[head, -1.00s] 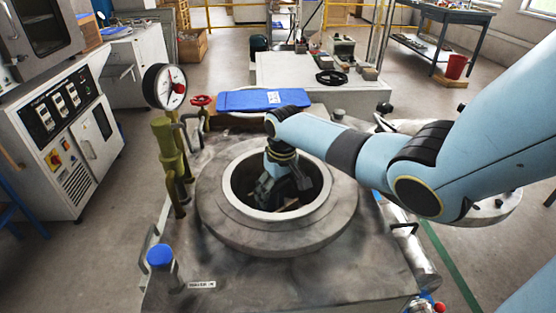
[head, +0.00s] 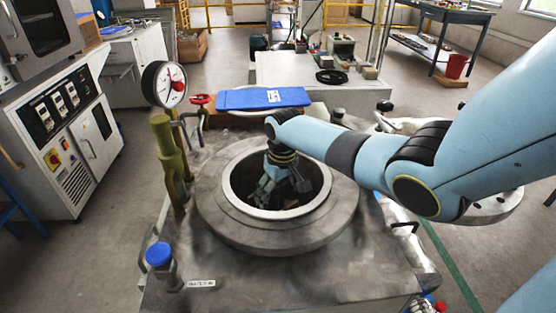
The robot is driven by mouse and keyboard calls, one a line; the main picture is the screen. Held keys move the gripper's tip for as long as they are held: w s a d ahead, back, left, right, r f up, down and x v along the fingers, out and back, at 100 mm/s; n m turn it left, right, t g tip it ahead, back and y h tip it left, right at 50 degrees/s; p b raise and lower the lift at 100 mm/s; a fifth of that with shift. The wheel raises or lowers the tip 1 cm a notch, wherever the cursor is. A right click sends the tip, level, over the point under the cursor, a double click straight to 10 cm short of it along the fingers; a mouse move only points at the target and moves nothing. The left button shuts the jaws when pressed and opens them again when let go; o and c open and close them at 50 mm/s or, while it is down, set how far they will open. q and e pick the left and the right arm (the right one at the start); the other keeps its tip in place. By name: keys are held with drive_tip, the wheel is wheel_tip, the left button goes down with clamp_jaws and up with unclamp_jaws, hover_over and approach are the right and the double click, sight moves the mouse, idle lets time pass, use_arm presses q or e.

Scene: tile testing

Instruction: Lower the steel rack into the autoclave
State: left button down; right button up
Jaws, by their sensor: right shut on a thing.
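The autoclave (head: 222,222) is a grey metal vessel with a wide round flange and an open, dark mouth in the middle of the head view. My right gripper (head: 284,192) reaches down into this mouth from above, its wrist just above the rim and its fingers below rim level. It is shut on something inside. The steel rack cannot be made out clearly; the gripper, the rim and the dark interior hide it. My left gripper is out of view.
A pressure gauge (head: 164,84) on an olive pipe and a red valve wheel (head: 201,100) stand at the left behind the mouth. A blue-capped fitting (head: 159,255) rises at the front left.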

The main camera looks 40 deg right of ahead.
drive_tip(key=shift+w, duration=0.1)
idle(0.7)
drive_tip(key=o, duration=1.4)
drive_tip(key=shift+o, duration=0.7)
drive_tip(key=shift+s+f, duration=0.2)
wheel_tip(320, 180, up, 7)
drive_tip(key=p, duration=0.7)
drive_tip(key=shift+w, duration=0.1)
wheel_tip(320, 180, up, 13)
drive_tip(key=p, duration=1.3)
